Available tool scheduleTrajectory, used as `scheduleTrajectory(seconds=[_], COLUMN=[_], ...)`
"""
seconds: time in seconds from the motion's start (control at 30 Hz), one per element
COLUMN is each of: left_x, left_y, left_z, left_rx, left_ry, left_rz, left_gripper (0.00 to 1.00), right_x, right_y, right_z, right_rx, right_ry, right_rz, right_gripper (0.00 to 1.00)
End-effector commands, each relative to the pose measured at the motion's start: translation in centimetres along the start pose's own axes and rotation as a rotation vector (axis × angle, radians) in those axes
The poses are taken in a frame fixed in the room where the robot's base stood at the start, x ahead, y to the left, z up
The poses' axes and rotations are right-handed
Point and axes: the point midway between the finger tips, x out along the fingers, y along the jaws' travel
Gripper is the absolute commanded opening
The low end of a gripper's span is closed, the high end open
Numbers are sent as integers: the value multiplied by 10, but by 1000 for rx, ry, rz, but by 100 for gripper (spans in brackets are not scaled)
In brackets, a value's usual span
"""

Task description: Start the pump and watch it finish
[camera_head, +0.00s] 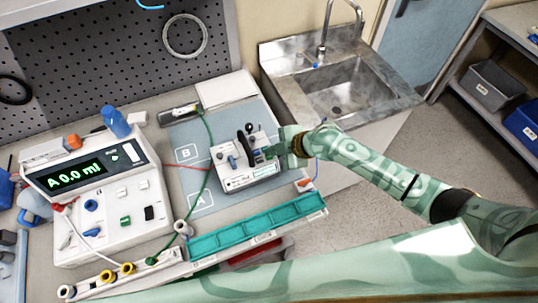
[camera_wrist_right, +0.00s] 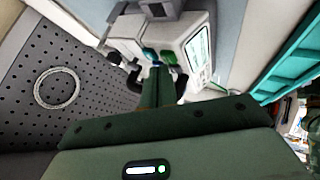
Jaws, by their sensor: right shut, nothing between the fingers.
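A white pump-like unit (camera_head: 252,175) with black and blue parts on top sits on the blue-grey mat (camera_head: 183,132), by areas marked A and B. To its left stands a larger white console (camera_head: 105,185); its lit display (camera_head: 75,175) reads "A 0.0 ml". My right gripper (camera_head: 272,152) is shut and empty at the unit's right side. In the right wrist view its fingers (camera_wrist_right: 158,80) point at the unit (camera_wrist_right: 190,40), close to green parts (camera_wrist_right: 168,57); I cannot tell whether they touch. My left gripper is not in view.
A teal tray (camera_head: 258,222) lies along the front. A green tube (camera_head: 209,150) and a red line (camera_head: 187,167) run between console and mat. A blue bottle (camera_head: 116,122) stands behind the console. A steel sink (camera_head: 345,90) is at the back right.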

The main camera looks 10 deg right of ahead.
Motion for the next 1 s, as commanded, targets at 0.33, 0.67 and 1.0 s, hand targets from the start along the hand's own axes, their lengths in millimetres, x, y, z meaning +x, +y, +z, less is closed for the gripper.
scheduleTrajectory(seconds=[0.33,0.67,1.0], left_x=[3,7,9], left_y=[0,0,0], left_z=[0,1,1], left_rx=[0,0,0], left_ry=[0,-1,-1], left_rz=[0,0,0], left_gripper=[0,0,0], right_x=[2,5,7], right_y=[-2,-4,-5], right_z=[2,4,5], right_rx=[0,0,0], right_ry=[0,0,-1], right_rz=[0,0,0], right_gripper=[0,0,0])
